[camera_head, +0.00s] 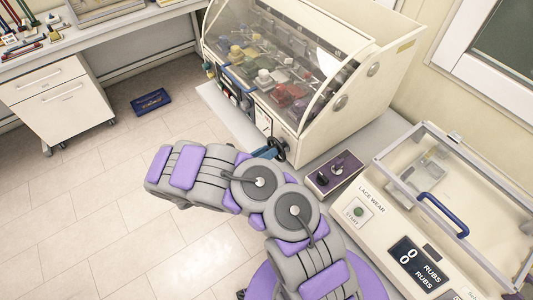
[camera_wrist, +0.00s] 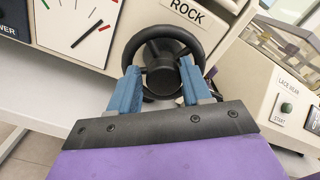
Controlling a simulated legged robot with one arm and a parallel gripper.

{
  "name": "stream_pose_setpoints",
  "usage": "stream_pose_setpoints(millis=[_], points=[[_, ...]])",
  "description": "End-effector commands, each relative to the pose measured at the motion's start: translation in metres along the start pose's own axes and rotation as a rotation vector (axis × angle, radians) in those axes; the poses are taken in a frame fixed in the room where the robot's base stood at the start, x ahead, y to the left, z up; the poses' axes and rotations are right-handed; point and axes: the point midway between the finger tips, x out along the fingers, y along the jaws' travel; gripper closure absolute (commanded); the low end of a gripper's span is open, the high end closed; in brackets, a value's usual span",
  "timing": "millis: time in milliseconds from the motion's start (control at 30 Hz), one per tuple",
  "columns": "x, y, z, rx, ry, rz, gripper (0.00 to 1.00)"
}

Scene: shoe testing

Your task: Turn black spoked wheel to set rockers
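The black wheel (camera_wrist: 162,36) is on the cream front panel of the covered machine, below a label reading "ROCK". In the head view the wheel (camera_head: 280,148) shows small at the machine's lower front corner, partly hidden by my arm. My gripper (camera_wrist: 158,69) has its two blue fingers spread apart in front of the wheel, one on each side of its dark hub. The fingers overlap the lower rim in the picture; whether they touch it I cannot tell. The gripper also shows in the head view (camera_head: 266,152), mostly hidden.
The machine's clear cover (camera_head: 275,50) encloses several coloured items. The lace wear tester (camera_head: 375,235) and a small purple box (camera_head: 335,172) stand right. A blue tray (camera_head: 151,102) lies on open floor.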

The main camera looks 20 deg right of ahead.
Motion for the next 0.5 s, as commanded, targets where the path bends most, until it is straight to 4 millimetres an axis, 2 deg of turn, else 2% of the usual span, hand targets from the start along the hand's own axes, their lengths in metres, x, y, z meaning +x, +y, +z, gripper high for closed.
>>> stream_pose_setpoints(millis=[33, 200, 500], points=[[0.0, -0.0002, -0.0005, 0.0, 0.001, 0.0, 0.47], [0.0001, -0.0019, -0.0019, 0.0, 0.003, -0.003, 0.33], [-0.0037, -0.0019, -0.0027, 0.0, 0.005, -0.002, 0.33]])
